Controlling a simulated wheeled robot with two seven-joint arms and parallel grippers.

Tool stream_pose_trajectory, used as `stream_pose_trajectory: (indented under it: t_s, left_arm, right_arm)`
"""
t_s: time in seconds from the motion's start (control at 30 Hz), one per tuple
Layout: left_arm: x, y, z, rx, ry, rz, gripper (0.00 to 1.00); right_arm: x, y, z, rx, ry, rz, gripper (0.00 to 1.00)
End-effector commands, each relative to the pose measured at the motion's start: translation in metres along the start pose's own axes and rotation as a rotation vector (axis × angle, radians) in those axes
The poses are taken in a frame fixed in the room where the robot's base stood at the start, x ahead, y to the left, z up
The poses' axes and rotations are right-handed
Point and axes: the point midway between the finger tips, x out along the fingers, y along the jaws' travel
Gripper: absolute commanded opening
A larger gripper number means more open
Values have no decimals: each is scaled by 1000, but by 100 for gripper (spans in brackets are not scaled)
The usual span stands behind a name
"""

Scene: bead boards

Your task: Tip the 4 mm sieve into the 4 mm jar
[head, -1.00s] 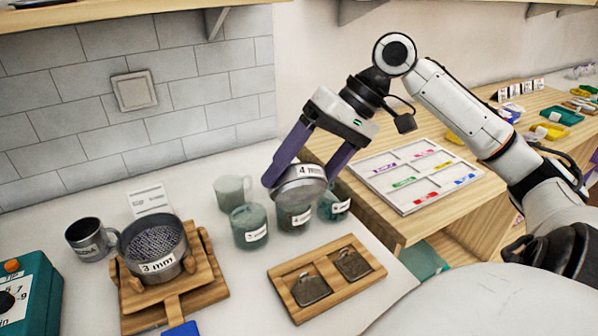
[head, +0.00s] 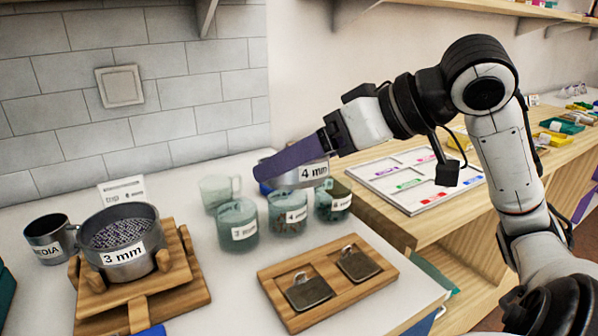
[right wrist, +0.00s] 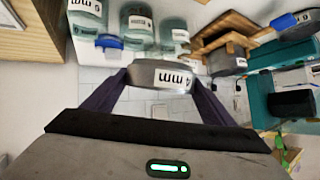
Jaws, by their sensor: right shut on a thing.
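My right gripper (head: 262,172) is shut on the 4 mm sieve (head: 313,173), a grey metal pan whose label faces the head camera. The sieve looks roughly level, above and behind the jars; its inside is hidden. In the right wrist view the sieve (right wrist: 162,76) sits between the two purple fingers. The 4 mm jar (head: 288,213) is the middle of three green, see-through labelled jars, with some dark contents low in it. The sieve is apart from it. My left gripper is not in view.
A jar (head: 237,225) stands left of the 4 mm jar and another (head: 333,201) right. A pale mug (head: 218,190) is behind. The 3 mm sieve (head: 122,243) with beads sits on a wooden stand (head: 190,290). A wooden tray (head: 375,288) with two lids lies in front.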

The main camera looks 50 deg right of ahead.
Motion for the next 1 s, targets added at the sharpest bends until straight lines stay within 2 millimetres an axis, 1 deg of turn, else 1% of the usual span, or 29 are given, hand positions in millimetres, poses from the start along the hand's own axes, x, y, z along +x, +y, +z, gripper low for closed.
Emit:
stream_pose_trajectory:
  t_s: [0.33,0.47,0.6,0.7,1.0]
  left_arm:
    - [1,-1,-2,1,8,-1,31]
    - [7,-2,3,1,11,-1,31]
    - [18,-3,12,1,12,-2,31]
    - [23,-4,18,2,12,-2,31]
    - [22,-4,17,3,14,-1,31]
  right_arm:
    - [-1,0,-1,-8,11,3,55]
    - [-4,-2,-5,-59,76,24,55]
    - [-11,-4,-15,-137,176,58,55]
    - [-14,-4,-19,-163,208,69,55]
    - [-18,-6,-25,-181,233,75,55]
